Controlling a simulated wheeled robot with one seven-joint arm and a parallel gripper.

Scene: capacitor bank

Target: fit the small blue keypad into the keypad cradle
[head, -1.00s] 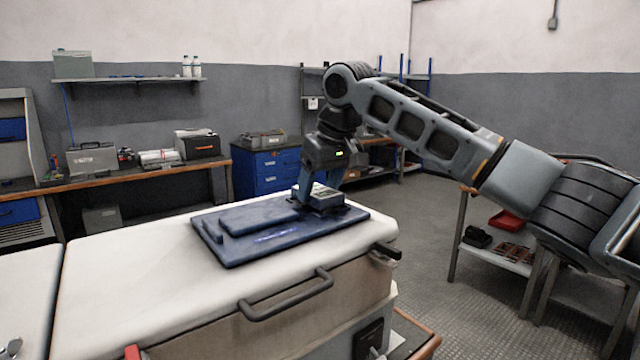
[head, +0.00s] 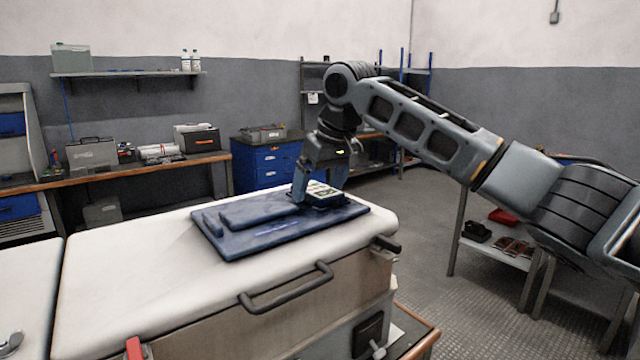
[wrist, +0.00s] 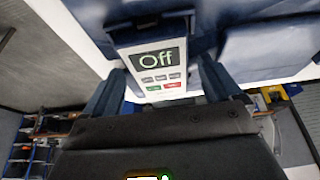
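The small keypad (head: 324,194) is at the right end of a dark blue panel (head: 268,243), its pale face up. In the wrist view the keypad (wrist: 160,75) shows an "Off" display and small buttons, with dark blue cradle parts (wrist: 148,24) around its far end. It appears to sit in the cradle; I cannot tell whether it is fully down. My gripper (head: 321,187) is low over it, fingers on either side. In the wrist view the fingers of my gripper (wrist: 163,88) stand apart with gaps beside the keypad, so it looks open. The cradle's near side is hidden.
The panel lies on a white-topped cabinet (head: 140,285) with a dark handle (head: 287,295) on its front. A raised blue block (head: 260,212) is on the panel left of the keypad. The cabinet top to the left is clear. A bench and blue drawers (head: 268,165) stand behind.

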